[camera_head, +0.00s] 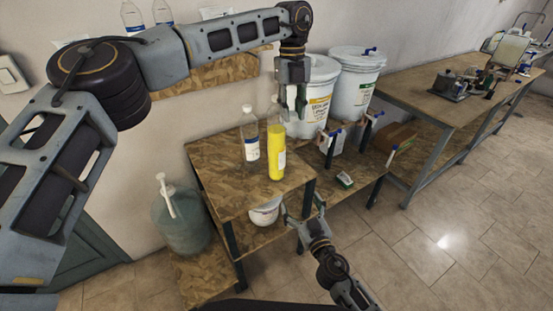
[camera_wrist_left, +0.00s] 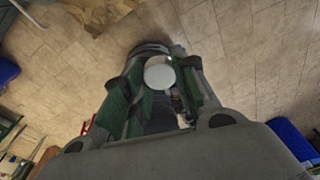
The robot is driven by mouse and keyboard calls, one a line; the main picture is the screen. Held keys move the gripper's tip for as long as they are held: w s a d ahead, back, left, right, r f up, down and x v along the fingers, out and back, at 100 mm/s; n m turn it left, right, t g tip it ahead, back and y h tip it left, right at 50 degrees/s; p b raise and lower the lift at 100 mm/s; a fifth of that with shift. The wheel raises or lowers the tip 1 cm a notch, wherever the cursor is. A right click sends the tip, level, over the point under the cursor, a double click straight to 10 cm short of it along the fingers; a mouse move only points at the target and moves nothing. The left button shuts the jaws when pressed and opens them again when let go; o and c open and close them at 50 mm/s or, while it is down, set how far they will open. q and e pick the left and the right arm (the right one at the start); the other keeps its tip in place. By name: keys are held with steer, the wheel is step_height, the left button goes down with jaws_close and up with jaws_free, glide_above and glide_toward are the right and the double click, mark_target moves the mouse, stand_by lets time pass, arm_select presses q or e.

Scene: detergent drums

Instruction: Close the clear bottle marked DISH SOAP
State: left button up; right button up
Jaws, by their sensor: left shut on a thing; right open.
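Two slim bottles stand upright on the upper wooden shelf: a clear one with a blue-and-white label (camera_head: 251,148) and one holding yellow liquid (camera_head: 276,152). Their labels are too small to read, so I cannot tell which is marked DISH SOAP. My left gripper (camera_head: 293,98) is above and slightly right of the yellow bottle's top, pointing down. It is shut on a round white cap, which shows between the fingers in the left wrist view (camera_wrist_left: 159,73). Whether the cap touches a bottle is unclear. My right gripper (camera_head: 303,212) is open and empty, low in front of the shelf.
White drums (camera_head: 317,97) and (camera_head: 353,85) stand behind the bottles on the right. A white tub (camera_head: 265,212) sits under the upper shelf (camera_head: 222,172), near my right gripper. A green-grey jug (camera_head: 180,222) stands left. A workbench (camera_head: 430,100) is at right; the floor is clear.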

arm_select(q)
steer(key=shift+n, duration=0.8)
arm_select(e)
steer(key=shift+m, duration=0.4)
arm_select(q)
steer(key=shift+n, duration=0.5)
